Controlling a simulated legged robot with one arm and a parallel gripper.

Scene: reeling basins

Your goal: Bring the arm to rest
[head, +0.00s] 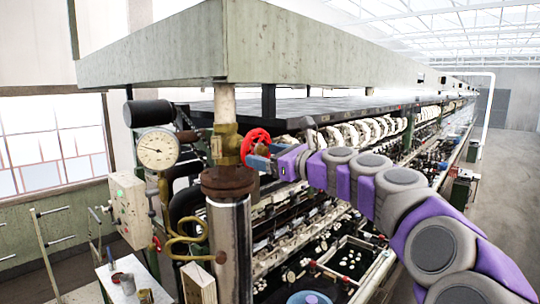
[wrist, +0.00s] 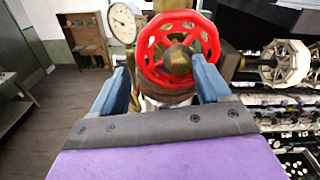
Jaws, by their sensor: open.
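My gripper (head: 263,160) is at the red valve wheel (head: 255,145), at the end of my purple and grey arm. In the wrist view my gripper (wrist: 163,85) is open, with its two blue fingers apart. The red wheel (wrist: 178,50) with its brass hub shows just beyond and between the fingertips. I cannot tell whether the fingers touch the wheel. The wheel is fitted to a brass valve (head: 226,145) on a vertical pipe. My arm reaches in from the lower right of the head view.
A round pressure gauge (head: 158,149) stands left of the valve. A metal column (head: 229,245) is below it. A long reeling machine with basins (head: 345,262) stretches behind, under an overhanging grey canopy (head: 150,58). Open floor (head: 505,180) lies at the right.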

